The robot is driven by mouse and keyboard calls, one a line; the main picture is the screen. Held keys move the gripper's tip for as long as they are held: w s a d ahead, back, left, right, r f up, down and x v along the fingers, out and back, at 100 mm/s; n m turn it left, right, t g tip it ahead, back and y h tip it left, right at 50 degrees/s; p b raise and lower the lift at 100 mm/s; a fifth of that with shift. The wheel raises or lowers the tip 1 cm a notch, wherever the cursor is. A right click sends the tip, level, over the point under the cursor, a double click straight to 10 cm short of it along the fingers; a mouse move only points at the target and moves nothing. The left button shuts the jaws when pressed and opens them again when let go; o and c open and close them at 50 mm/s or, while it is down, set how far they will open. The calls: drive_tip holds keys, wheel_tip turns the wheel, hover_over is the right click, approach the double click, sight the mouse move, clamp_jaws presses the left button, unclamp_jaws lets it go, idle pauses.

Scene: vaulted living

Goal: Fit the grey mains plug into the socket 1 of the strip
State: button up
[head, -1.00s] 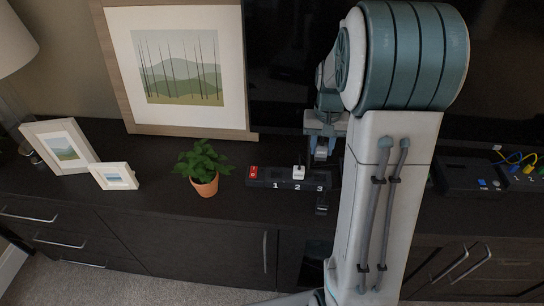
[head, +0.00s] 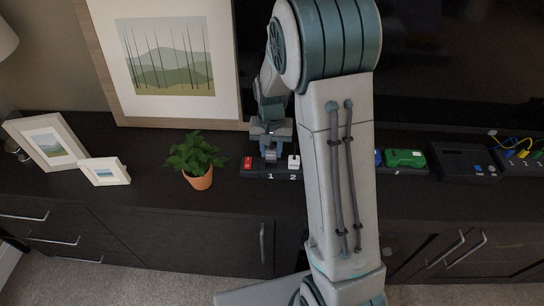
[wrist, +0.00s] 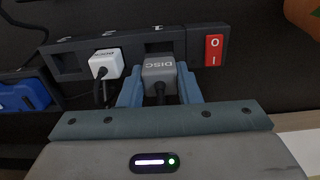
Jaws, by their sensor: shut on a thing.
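The grey mains plug (wrist: 160,72), marked DISC, is held between the two blue-grey fingers of my gripper (wrist: 160,82), with its dark cable running back toward me. It is in front of socket 1 (wrist: 159,47) of the strip (wrist: 72,60), lined up with it from side to side; part of the socket recess shows beyond the plug. I cannot tell whether the plug touches the strip. A white plug (wrist: 106,63) sits in socket 2. In the head view my gripper (head: 270,154) is over the left end of the strip (head: 256,175), and my arm hides socket 3.
A red switch (wrist: 214,50) is at the strip's end beside socket 1. A potted plant (head: 196,160) stands close left of the strip. A green box (head: 405,158), a dark box (head: 464,162) and another strip (head: 520,166) are to the right on the cabinet.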

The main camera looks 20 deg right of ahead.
sight(271, 157)
wheel_tip(271, 157, down, 4)
drive_tip(key=shift+r, duration=0.2)
drive_tip(key=o, duration=1)
drive_tip(key=shift+c, duration=0.2)
drive_tip(key=shift+r, duration=0.1)
wheel_tip(271, 157, up, 11)
drive_tip(key=shift+r+p, duration=0.1)
drive_tip(key=shift+p, duration=0.3)
drive_tip(key=shift+s+r, duration=0.25)
drive_tip(key=shift+r, duration=0.25)
drive_tip(key=s+r+n+t, duration=0.1)
drive_tip(key=s+r, duration=0.2)
drive_tip(key=s, duration=0.7)
drive_tip(key=s+r+n+t, duration=0.1)
drive_tip(key=s+r+n, duration=0.1)
drive_tip(key=s, duration=0.8)
drive_tip(key=shift+s+r+n, duration=0.15)
drive_tip(key=shift+r+n, duration=0.15)
drive_tip(key=shift+r, duration=0.35)
